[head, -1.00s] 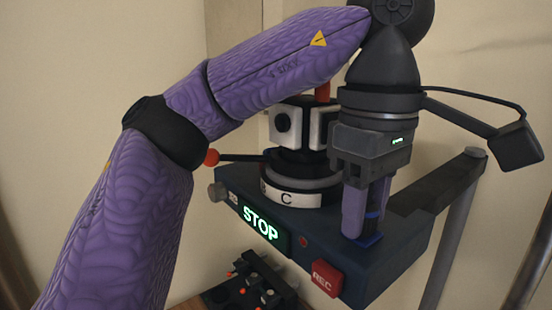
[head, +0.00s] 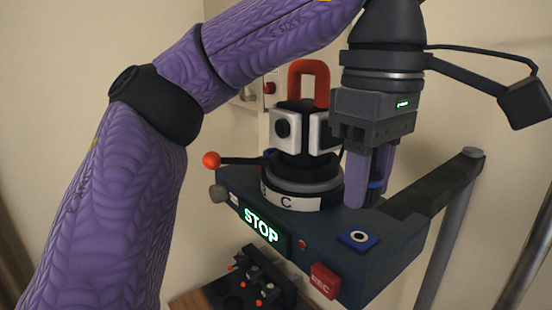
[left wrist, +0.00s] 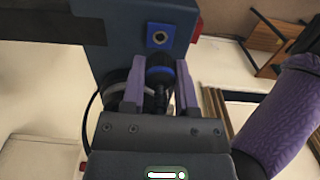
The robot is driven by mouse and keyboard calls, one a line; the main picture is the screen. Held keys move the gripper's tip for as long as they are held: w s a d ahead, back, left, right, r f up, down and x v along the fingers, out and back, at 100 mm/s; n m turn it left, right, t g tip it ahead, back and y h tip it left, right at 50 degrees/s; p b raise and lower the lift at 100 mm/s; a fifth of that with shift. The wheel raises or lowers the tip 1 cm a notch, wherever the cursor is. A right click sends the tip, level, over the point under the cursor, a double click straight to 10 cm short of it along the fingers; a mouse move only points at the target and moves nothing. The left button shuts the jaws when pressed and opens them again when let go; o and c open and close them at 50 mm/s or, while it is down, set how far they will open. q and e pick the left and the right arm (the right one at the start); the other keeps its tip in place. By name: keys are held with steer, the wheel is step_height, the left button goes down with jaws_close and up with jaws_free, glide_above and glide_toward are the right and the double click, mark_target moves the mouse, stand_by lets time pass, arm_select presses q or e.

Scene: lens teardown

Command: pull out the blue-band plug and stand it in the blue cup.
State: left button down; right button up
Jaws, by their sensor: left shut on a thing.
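My left gripper (head: 366,202) is shut on the blue-band plug (head: 376,184), which is mostly hidden between the purple fingers in the head view. In the left wrist view, the dark plug with its blue band (left wrist: 160,73) sits between the two fingers. The plug is out of the blue-framed socket (head: 358,239), which lies bare on the dark blue box (head: 400,240). The socket also shows in the left wrist view (left wrist: 160,37), apart from the plug. I cannot make out the blue cup in these frames. My right gripper is not in view.
A black-and-white turret (head: 297,135) with an orange loop and a red-knobbed lever (head: 211,160) stands on the box beside the gripper. A green STOP sign (head: 261,225) and red REC button (head: 325,281) are on its front. A dark rack (head: 265,275) stands below.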

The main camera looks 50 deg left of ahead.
arm_select(q)
steer(key=shift+r, duration=1.05)
